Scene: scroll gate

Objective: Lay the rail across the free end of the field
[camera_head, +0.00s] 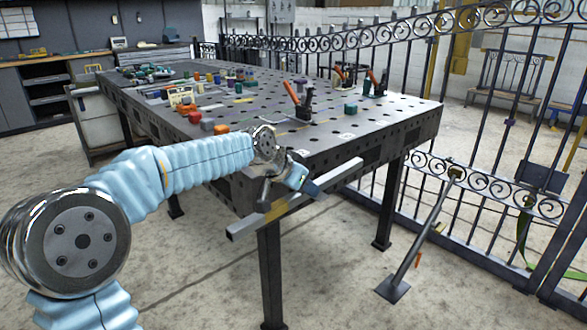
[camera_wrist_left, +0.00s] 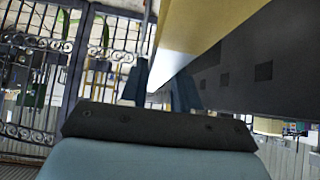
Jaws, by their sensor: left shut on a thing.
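A long light-grey square rail (camera_head: 335,182) hangs along the near edge of the dark perforated table (camera_head: 340,140), just outside it and below its top. It slopes up to the right. My left gripper (camera_head: 282,195) is shut on the rail near its middle; a yellowish patch shows beside the grip. In the left wrist view the pale yellow rail (camera_wrist_left: 195,35) runs between the dark fingers of my left gripper (camera_wrist_left: 163,92), beside the table's dark side. I cannot make out which thing is the field or its free end. My right gripper is not in view.
Orange-handled clamps (camera_head: 300,100) and several small coloured blocks (camera_head: 207,125) stand on the table. A black scroll-topped gate (camera_head: 440,75) stands behind and right, with a slanted prop (camera_head: 422,240) on the floor. The table's near right top is mostly clear.

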